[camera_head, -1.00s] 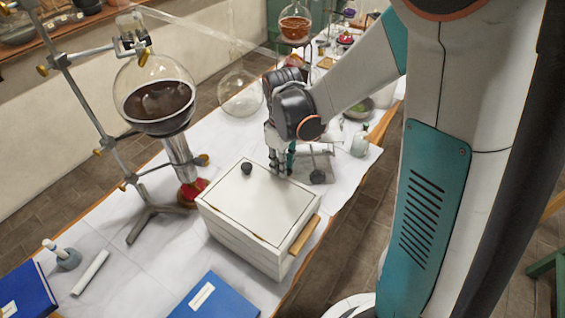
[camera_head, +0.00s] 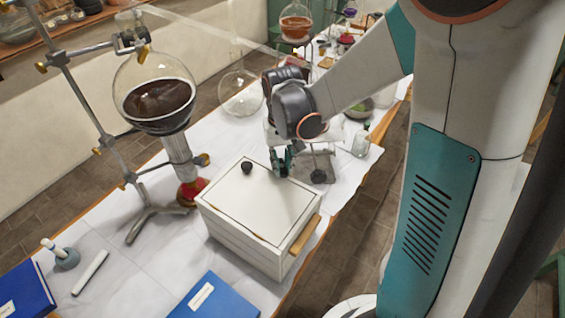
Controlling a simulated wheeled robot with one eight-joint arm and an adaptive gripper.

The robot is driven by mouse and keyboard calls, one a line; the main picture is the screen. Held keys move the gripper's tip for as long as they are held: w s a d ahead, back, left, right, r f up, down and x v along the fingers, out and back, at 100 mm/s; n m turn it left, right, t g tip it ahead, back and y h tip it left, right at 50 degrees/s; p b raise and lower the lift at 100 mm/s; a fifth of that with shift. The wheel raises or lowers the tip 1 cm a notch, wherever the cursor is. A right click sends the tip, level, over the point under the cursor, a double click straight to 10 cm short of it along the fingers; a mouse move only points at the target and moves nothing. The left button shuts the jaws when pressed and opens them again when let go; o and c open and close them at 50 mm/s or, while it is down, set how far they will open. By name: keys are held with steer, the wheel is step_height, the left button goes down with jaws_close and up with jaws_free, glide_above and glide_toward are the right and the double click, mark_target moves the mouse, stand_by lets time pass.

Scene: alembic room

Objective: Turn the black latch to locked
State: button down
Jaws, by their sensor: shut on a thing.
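A white box (camera_head: 257,205) with a flat lid stands on the covered table, with a wooden handle (camera_head: 306,233) on its right side. A small round black knob (camera_head: 247,167) stands on the lid near its far left corner, apart from my gripper. My gripper (camera_head: 283,170) points down at the far right edge of the lid, to the right of that knob. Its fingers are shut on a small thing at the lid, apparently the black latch. The fingers hide most of it, so I cannot read its position.
A large flask of dark liquid (camera_head: 158,97) hangs on a metal stand (camera_head: 103,144) left of the box. A small stand with a dark round part (camera_head: 318,176) and a glass bottle (camera_head: 361,142) are close right of my gripper. A blue book (camera_head: 213,298) lies in front.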

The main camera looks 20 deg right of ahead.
mark_target(281, 167)
steer(key=m, duration=0.4)
steer(key=shift+m, duration=0.3)
steer(key=m, duration=0.4)
steer(key=shift+a+m, duration=0.15)
steer(key=shift+m, duration=0.15)
steer(key=c, duration=1.5)
jaws_free()
step_height(281, 167, up, 12)
